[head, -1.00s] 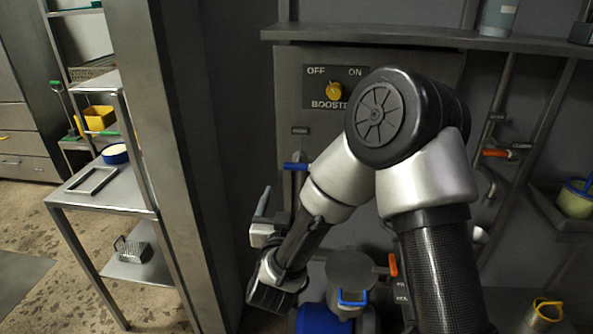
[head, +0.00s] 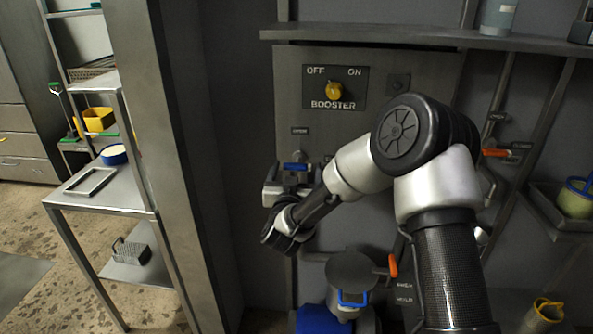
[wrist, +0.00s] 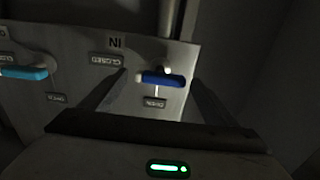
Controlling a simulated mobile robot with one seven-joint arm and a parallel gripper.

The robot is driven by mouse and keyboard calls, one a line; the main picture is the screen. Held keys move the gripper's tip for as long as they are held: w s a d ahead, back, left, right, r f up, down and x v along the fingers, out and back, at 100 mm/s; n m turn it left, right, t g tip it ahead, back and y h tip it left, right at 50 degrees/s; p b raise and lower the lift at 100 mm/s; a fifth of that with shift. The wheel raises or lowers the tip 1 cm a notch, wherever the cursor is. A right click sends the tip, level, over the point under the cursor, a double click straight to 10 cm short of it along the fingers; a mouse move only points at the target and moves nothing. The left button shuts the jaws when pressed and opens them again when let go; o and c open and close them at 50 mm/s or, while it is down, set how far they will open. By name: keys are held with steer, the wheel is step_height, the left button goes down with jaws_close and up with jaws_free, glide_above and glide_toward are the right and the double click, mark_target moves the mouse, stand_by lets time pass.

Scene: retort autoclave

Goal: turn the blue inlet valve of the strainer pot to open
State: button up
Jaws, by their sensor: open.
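A dark blue valve lever (wrist: 163,80) sits on a metal plate (wrist: 125,92) marked IN, CLOSED and OPEN; the lettering appears upside down in the wrist view. The lever lies about level, between my open fingers (wrist: 158,84); I cannot tell whether they touch it. In the head view a blue lever (head: 295,167) shows just beyond my gripper (head: 288,184), partly hidden by it. A lidded grey pot (head: 352,270) with a blue handle (head: 352,299) stands below and to the right of my gripper.
A lighter blue lever (wrist: 25,72) is on the same plate at the left of the wrist view. In the head view, an orange lever (head: 393,265) is beside the pot, the booster switch (head: 334,90) is above, and a metal post (head: 190,150) stands to the left.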

steer(key=c, duration=1.1)
steer(key=shift+o, duration=0.2)
steer(key=shift+n, duration=0.4)
steer(key=n+b, duration=0.1)
steer(key=n, duration=0.1)
steer(key=shift+a+n, duration=0.15)
steer(key=shift+n, duration=0.25)
steer(key=n, duration=0.5)
steer(key=shift+n, duration=0.3)
steer(key=n, duration=0.4)
steer(key=shift+p, duration=0.4)
steer(key=n+p, duration=0.1)
steer(key=n, duration=0.3)
steer(key=shift+f+n, duration=0.15)
steer(key=shift+n, duration=0.15)
steer(key=shift+p, duration=0.3)
